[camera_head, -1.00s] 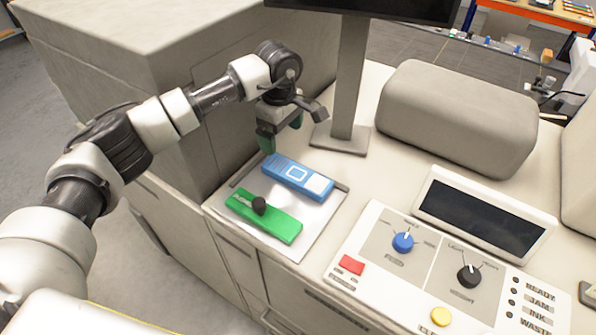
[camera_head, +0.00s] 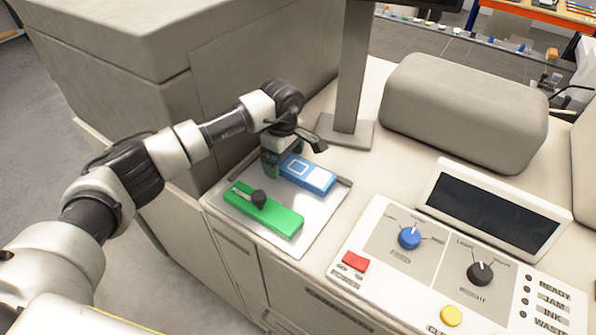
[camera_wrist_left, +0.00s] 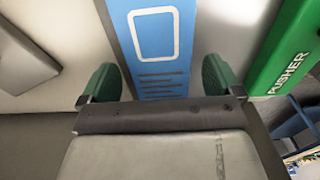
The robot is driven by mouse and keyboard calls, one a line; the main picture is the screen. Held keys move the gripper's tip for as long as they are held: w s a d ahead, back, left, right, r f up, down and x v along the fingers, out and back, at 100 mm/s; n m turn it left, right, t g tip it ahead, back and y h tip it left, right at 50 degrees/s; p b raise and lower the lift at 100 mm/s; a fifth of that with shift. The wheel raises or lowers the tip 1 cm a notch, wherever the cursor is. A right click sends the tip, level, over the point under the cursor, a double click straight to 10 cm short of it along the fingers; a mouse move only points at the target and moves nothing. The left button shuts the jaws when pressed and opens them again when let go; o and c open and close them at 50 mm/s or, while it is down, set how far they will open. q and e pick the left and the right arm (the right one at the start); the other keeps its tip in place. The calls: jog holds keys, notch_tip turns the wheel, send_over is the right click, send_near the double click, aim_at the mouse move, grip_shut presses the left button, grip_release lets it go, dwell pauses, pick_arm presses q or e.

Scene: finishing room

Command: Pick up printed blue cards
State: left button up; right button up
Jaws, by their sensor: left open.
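The blue cards (camera_head: 312,176), printed with a white rounded outline and a white panel, lie flat on the metal tray (camera_head: 318,215) of the machine. My left gripper (camera_head: 284,166) is down at the far left end of the cards. In the left wrist view the blue cards (camera_wrist_left: 155,55) run between the two green fingertips of the gripper (camera_wrist_left: 160,80), with a gap on each side. The gripper is open. The far end of the cards is partly hidden by the gripper in the head view. My right gripper is not in view.
A green pusher (camera_head: 268,212) with a black knob lies beside the cards on the tray. A grey post (camera_head: 348,75) stands just behind. A control panel (camera_head: 440,270) with knobs and buttons is at the right. A rounded grey housing (camera_head: 465,110) is behind it.

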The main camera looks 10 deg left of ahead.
pick_arm(q)
jog(key=c, duration=1.1)
jog(key=shift+r, duration=0.1)
jog(key=shift+c, duration=0.2)
jog(key=shift+r, duration=0.1)
